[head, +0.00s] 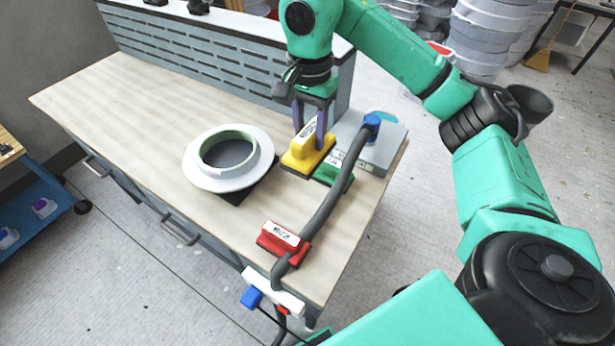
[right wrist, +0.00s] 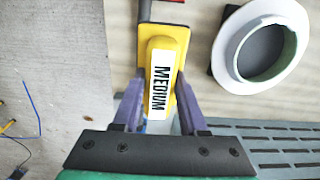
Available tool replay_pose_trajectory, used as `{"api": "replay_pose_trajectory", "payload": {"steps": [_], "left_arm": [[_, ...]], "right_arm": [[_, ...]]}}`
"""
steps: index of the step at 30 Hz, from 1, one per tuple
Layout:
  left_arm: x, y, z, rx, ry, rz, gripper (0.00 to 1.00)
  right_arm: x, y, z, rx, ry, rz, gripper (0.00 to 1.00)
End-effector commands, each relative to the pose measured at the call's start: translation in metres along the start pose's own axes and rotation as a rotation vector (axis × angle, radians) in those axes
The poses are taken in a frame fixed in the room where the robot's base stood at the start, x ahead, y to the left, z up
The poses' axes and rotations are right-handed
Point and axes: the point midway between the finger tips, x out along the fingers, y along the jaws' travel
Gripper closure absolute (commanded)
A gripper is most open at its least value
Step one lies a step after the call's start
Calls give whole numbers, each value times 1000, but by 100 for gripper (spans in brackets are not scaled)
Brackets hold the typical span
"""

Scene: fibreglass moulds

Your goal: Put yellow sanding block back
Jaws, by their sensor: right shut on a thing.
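The yellow sanding block (head: 306,156) has a white label, which reads MEDIUM in the right wrist view (right wrist: 160,85). My right gripper (head: 310,128) comes down from above and is shut on the block's raised grip, one finger on each side in the right wrist view (right wrist: 158,100). The block is at or just above the wooden bench top, left of the green block (head: 345,181); I cannot tell whether it touches the bench. The red block (head: 268,243) lies nearer the bench's front edge. My left gripper is not in view.
A white ring-shaped mould (head: 199,174) stands on a dark mat to the left. A grey hose (head: 332,200) runs from the grey box (head: 376,155) past the green and red blocks. A slotted grey panel (head: 190,62) backs the bench (head: 105,88). The bench's left part is clear.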

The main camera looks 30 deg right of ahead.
Motion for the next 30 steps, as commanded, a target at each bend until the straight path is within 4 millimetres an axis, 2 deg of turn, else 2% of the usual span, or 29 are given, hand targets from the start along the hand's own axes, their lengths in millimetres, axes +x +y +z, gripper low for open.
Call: {"api": "replay_pose_trajectory", "payload": {"steps": [2, 5, 10, 13, 16, 23, 26, 30], "left_arm": [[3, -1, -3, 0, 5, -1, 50], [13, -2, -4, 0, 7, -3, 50], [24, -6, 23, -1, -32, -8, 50], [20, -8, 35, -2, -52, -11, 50], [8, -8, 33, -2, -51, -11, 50], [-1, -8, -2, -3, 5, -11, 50], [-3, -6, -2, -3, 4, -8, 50], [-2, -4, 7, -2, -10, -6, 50]], "right_arm": [[8, 0, 1, -3, -2, 2, 100], [36, 1, 1, -3, -5, 6, 100], [92, 1, 2, -3, -8, 5, 100], [121, 2, 1, -1, -6, 6, 100], [143, 2, 1, -1, -3, 4, 100], [183, 1, 0, 0, -3, 4, 100], [197, 0, 0, -2, -2, 0, 100], [200, 0, 0, -2, 1, -1, 100]]}}
